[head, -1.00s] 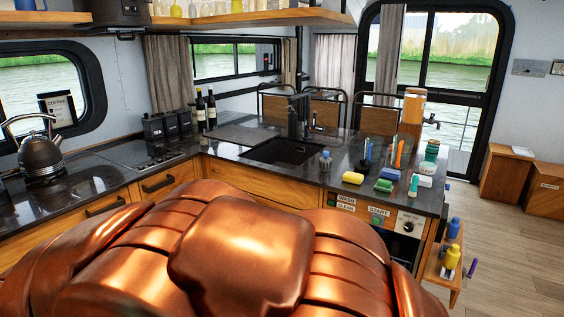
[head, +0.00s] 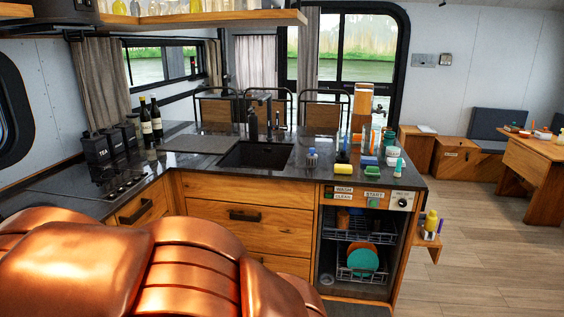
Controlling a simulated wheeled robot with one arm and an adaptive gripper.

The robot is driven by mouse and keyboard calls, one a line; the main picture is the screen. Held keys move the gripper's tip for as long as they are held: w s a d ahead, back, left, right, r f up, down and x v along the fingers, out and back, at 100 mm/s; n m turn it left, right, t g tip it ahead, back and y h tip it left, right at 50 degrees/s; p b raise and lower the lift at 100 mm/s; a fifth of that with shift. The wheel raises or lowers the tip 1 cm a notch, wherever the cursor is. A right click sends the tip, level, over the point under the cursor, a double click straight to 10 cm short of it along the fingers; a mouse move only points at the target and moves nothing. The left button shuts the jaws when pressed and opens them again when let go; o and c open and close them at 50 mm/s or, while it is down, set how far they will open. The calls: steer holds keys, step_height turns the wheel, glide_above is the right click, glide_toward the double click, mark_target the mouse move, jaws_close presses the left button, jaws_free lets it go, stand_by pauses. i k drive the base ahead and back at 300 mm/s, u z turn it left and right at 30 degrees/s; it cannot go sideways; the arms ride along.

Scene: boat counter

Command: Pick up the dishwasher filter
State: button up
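The open dishwasher (head: 318,235) is under the counter, right of the wooden drawers. A small grey round piece (head: 327,279) sits low at its left front; it may be the dishwasher filter, but it is too small to tell. The upper rack (head: 345,236) holds a few items. The lower rack (head: 345,276) holds a teal plate (head: 363,261) and an orange plate (head: 357,247). My gripper is not in view. A copper-coloured part of my own body fills the lower left and hides the floor there.
The dark counter (head: 210,160) carries a sink (head: 254,156), a yellow sponge (head: 343,170), a blue-topped jar (head: 312,157) and several bottles and brushes. A small side shelf (head: 428,242) holds a yellow bottle (head: 431,222). Wooden floor (head: 490,235) is clear at right.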

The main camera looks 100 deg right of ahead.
mark_target(311, 160)
steer(key=z, duration=2.8)
steer(key=i, duration=2.75)
steer(key=z, duration=1.25)
